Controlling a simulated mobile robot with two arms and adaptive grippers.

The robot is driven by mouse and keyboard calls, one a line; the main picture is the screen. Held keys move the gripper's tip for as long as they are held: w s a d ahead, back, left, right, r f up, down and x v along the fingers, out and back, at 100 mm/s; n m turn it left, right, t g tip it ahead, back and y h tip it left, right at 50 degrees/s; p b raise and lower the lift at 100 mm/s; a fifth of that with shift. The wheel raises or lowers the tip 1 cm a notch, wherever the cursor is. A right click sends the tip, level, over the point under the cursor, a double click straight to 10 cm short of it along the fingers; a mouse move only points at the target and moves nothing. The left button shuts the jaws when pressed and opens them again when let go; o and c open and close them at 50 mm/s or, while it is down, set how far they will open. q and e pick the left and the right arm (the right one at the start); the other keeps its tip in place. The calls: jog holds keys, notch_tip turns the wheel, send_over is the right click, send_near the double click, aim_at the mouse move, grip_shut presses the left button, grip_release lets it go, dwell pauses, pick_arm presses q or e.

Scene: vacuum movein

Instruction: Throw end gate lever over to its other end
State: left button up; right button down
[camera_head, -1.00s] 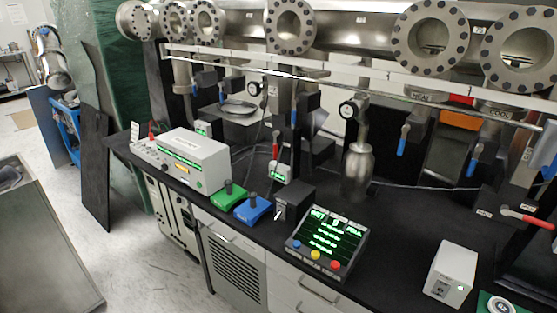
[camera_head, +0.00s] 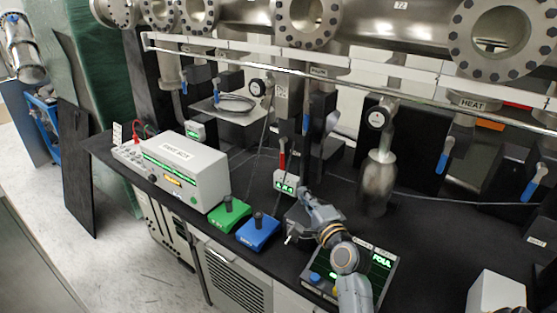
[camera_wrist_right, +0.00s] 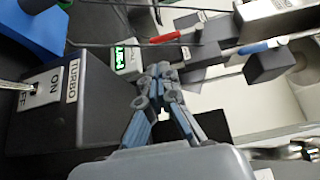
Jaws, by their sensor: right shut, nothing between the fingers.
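Several levers hang below the steel pipe, and I cannot read which one is the end gate lever. A red lever (camera_head: 282,152) stands upright above a small green display box. A blue lever (camera_head: 305,124) hangs just right of it. Both show in the right wrist view, the red lever (camera_wrist_right: 172,37) and the blue lever (camera_wrist_right: 262,46) lying sideways beyond the fingers. My right gripper (camera_head: 304,194) is shut and empty, above the black switch box and in front of these levers. Its closed fingertips (camera_wrist_right: 160,70) point toward them, apart from both. My left gripper is out of view.
The black TURBO box (camera_wrist_right: 75,110) with a silver toggle is close beside my right gripper. The console (camera_head: 380,264) reading FOUL is partly behind my right arm. Green (camera_head: 229,214) and blue (camera_head: 257,232) joystick boxes stand left. A steel bottle (camera_head: 378,185) stands right.

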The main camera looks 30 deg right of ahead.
aim_at(282, 163)
jog(key=shift+w+r, duration=0.1)
jog(key=shift+r, duration=0.2)
jog(key=shift+w+d+r+p, duration=0.1)
jog(key=shift+w+r+p, duration=0.3)
jog(key=shift+w, duration=0.25)
jog(key=w, duration=0.3)
jog(key=w+d, duration=0.1)
jog(key=w, duration=0.2)
jog(key=w+d, duration=0.1)
jog(key=w, duration=0.2)
jog(key=shift+w+f+p, duration=0.2)
jog(key=shift+w+p, duration=0.05)
jog(key=shift+p, duration=0.15)
jog(key=shift+w, duration=0.3)
jog(key=shift+w+d+f, duration=0.1)
jog(key=shift+w, duration=0.2)
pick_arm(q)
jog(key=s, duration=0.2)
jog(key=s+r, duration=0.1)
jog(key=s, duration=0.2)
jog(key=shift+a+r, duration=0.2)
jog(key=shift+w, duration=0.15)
pick_arm(e)
jog(key=shift+w, duration=0.1)
